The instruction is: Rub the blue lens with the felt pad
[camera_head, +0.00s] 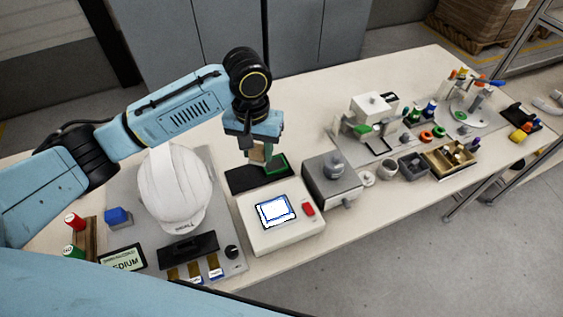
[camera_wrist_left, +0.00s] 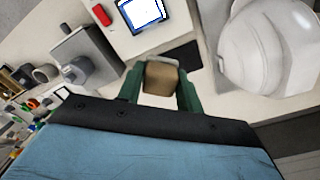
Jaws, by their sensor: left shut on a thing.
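My left gripper (camera_head: 262,158) is shut on a tan block, which looks like the felt pad (camera_head: 256,152). In the left wrist view the pad (camera_wrist_left: 161,78) sits between the two green fingers (camera_wrist_left: 160,88). In the head view the gripper hangs over a flat black plate (camera_head: 240,181), behind the white box with a screen. I cannot make out a blue lens for certain. A small blue block (camera_head: 117,216) stands left of the white helmet shell (camera_head: 172,190), well away from the gripper. My right gripper is not in view.
The white box (camera_head: 282,235) has a lit screen and a red button. A grey device (camera_head: 332,178) stands right of it. Several small parts, trays and bottles crowd the table's right half. A sign (camera_head: 122,258) and red and green cylinders are at the front left.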

